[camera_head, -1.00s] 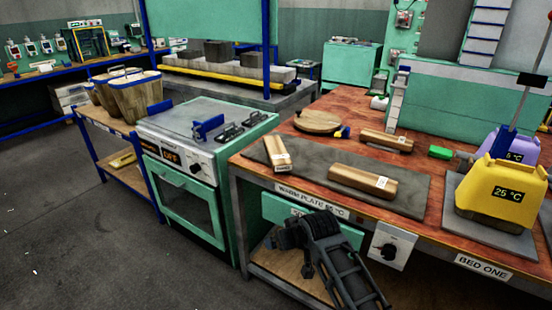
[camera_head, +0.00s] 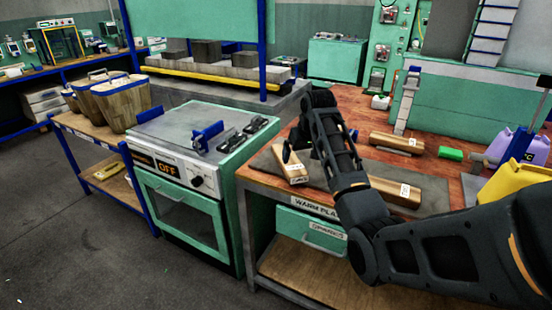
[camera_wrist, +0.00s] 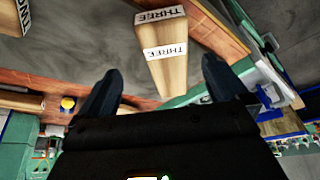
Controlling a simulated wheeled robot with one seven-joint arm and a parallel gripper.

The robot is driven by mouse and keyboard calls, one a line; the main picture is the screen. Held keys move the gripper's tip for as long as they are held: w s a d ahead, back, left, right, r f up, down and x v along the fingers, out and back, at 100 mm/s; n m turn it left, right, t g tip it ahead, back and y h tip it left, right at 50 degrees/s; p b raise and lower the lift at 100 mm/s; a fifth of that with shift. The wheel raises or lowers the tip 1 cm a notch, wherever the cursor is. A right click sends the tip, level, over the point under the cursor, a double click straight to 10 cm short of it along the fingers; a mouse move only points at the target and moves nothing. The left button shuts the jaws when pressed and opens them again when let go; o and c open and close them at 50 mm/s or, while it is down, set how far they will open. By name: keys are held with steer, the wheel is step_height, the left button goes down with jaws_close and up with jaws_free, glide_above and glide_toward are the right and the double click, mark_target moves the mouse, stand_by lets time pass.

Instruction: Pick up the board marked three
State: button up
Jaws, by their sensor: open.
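The board marked three is a short light-wood block (camera_head: 291,165) lying on the left part of the grey warm plate (camera_head: 262,162) in the head view. In the wrist view the same board (camera_wrist: 172,68) shows two white THREE labels, one on its end and one on its top. My gripper (camera_head: 290,150) is above and close to this board. In the wrist view its two dark fingers are apart, with the board showing beyond and between them and nothing held. My arm hides part of the plate in the head view.
Another wooden board (camera_head: 402,190) lies on the plate to the right, partly behind my arm. A third board (camera_head: 397,143) lies farther back on the red bench. A yellow container (camera_head: 507,182) stands at right. A green-fronted oven (camera_head: 190,207) stands left of the bench.

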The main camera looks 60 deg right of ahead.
mark_target(294, 167)
steer(key=shift+w+d, duration=0.2)
steer(key=shift+w, duration=0.05)
steer(key=shift+w+d+f, duration=0.1)
steer(key=shift+f, duration=0.15)
steer(key=shift+a+p+x, duration=0.15)
steer(key=shift+p+x, duration=0.05)
steer(key=shift+x, duration=1.55)
steer(key=shift+a+p+x, duration=0.15)
steer(key=shift+x, duration=1.55)
steer(key=shift+w, duration=0.2)
steer(key=shift+c, duration=0.4)
steer(key=c, duration=1)
steer(key=shift+c, duration=0.9)
steer(key=shift+r, duration=0.15)
